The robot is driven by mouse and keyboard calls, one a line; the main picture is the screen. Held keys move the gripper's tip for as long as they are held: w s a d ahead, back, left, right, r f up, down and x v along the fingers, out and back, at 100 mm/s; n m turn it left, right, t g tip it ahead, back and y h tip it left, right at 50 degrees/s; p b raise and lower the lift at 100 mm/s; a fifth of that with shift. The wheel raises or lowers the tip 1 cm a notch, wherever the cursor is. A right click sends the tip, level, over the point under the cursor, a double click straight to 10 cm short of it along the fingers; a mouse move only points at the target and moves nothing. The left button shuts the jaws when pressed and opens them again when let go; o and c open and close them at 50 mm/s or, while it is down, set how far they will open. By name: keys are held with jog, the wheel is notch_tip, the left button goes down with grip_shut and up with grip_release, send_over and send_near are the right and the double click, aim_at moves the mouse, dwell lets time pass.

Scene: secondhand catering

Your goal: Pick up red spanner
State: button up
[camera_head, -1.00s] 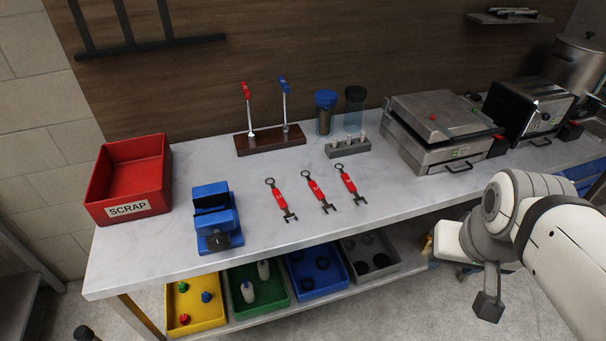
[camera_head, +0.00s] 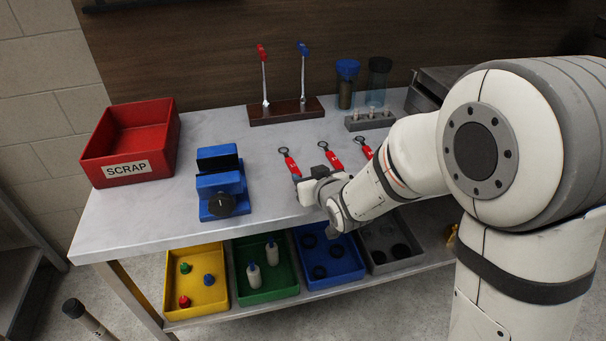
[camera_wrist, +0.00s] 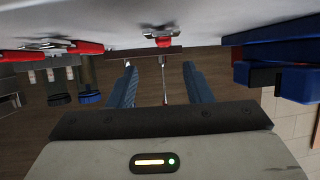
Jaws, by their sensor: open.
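Three red-handled spanners lie in a row on the grey bench: a left one (camera_head: 289,163), a middle one (camera_head: 333,160) and a right one (camera_head: 366,151). My arm hides the near ends of the row. My gripper (camera_head: 308,186) is low over the bench at the near end of the left spanner. In the wrist view, which is upside down, my open gripper (camera_wrist: 160,84) has empty space between its fingers. One spanner (camera_wrist: 162,42) lies end-on ahead, roughly in line with the gap, and another red spanner (camera_wrist: 86,48) lies to the left.
A blue vise (camera_head: 220,184) stands left of my gripper. A wooden stand (camera_head: 286,112) holds upright red-topped and blue-topped tools behind the spanners. Coloured trays, including a blue one (camera_head: 346,266), sit on the lower shelf.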

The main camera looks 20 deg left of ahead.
aim_at(295, 168)
jog(key=shift+w+a+f, duration=0.3)
jog(key=shift+w+a, duration=0.15)
jog(key=shift+a, duration=0.15)
jog(key=shift+p+x, duration=0.7)
jog(key=shift+x, duration=2.45)
jog(key=shift+s+f, duration=0.1)
jog(key=shift+c, duration=0.5)
grip_shut()
